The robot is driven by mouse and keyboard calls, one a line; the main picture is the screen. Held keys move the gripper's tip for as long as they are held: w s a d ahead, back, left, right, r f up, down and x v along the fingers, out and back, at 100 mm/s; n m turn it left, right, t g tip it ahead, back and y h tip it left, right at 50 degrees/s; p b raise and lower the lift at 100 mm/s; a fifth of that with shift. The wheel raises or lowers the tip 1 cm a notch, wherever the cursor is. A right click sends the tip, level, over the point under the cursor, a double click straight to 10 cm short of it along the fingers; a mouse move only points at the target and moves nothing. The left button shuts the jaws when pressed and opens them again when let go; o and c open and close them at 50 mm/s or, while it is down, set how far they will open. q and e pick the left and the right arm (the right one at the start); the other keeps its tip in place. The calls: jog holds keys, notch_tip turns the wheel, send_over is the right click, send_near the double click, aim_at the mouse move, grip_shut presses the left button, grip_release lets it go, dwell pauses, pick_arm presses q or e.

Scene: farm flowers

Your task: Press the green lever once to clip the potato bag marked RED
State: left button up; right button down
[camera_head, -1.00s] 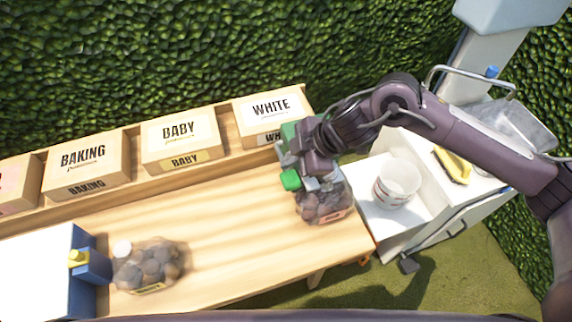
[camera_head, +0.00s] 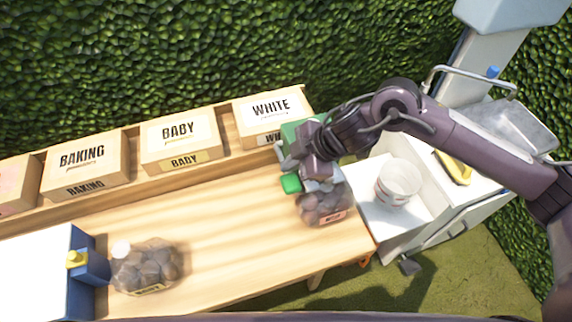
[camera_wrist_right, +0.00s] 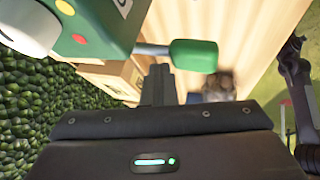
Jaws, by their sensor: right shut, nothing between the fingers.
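The green lever (camera_head: 291,184) is at the right end of the wooden bench. In the right wrist view its green grip (camera_wrist_right: 193,55) sits on a metal rod from a green machine (camera_wrist_right: 95,20). My right gripper (camera_head: 312,170) is at the machine, beside the lever, and partly hides both. In the wrist view its fingers (camera_wrist_right: 160,85) are shut and empty, just beside the grip; I cannot tell whether they touch it. A clear potato bag (camera_head: 322,208) with a reddish label, too small to read, is just below the gripper. My left gripper is not in view.
Another potato bag (camera_head: 147,266) is at the left beside a blue machine with a yellow knob (camera_head: 77,259). Boxes marked BAKING, BABY and WHITE (camera_head: 270,107) line the back. A white bucket (camera_head: 398,183) stands to the right. The bench middle (camera_head: 225,215) is clear.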

dwell(0.3)
jog(key=shift+w+a+r+p, duration=0.1)
jog(key=shift+w+r+p, duration=0.05)
jog(key=shift+r+p, duration=0.55)
jog(key=shift+w+r+p, duration=0.15)
jog(key=shift+r+p, duration=0.45)
jog(key=shift+r, duration=0.1)
jog(key=shift+r, duration=0.1)
jog(key=r+p, duration=0.2)
jog(key=w+r+p, duration=0.1)
jog(key=r+p, duration=0.1)
jog(key=shift+w+a+r, duration=0.1)
jog(key=shift+a+r, duration=0.1)
jog(key=shift+r, duration=0.15)
